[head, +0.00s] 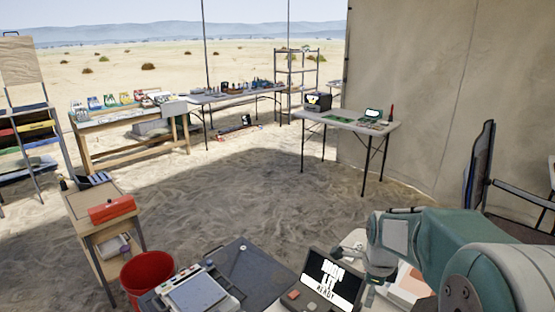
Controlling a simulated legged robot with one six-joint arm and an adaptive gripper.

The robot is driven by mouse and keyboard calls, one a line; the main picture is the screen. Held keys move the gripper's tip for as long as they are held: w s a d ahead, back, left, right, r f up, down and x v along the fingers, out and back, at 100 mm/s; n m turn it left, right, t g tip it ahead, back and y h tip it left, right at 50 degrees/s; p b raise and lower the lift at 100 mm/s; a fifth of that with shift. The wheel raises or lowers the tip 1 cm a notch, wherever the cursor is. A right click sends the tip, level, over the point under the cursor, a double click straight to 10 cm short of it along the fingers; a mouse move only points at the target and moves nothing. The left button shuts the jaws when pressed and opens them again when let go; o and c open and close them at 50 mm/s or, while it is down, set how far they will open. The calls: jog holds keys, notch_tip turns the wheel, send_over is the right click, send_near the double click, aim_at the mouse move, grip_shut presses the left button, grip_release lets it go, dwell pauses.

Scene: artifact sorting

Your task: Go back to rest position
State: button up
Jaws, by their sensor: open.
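My arm (450,235), teal and pale grey, reaches in from the lower right of the head view and is bent. My gripper (376,274) points down at its end, low and right of the middle. It is open, and I see nothing held in it. It is just right of a dark display box (331,283) with white lettering and a red button. The gripper's fingertips are small and partly lost against the pale surface behind them, so I cannot tell whether they touch anything.
A dark table (246,257) carries a grey device (195,292). A red bucket (147,275) and a small cabinet (95,212) with a red case (112,210) stand at left. A folding table (348,121) stands farther back. Open sandy ground lies between. A chair (484,165) is at right.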

jog(key=s+a+r+n+t, duration=0.1)
jog(key=s+a+r+n, duration=0.1)
jog(key=s+n, duration=0.5)
jog(key=s+a+r+n+t, duration=0.2)
jog(key=s+a+r+n, duration=0.1)
jog(key=s+r+n, duration=0.2)
jog(key=s+a+r+n+t, duration=0.1)
jog(key=s+r+n, duration=0.3)
jog(key=s+n, duration=0.5)
jog(key=shift+a+n, duration=0.85)
jog(key=shift+n, duration=0.05)
jog(key=shift+c, duration=0.3)
dwell(0.8)
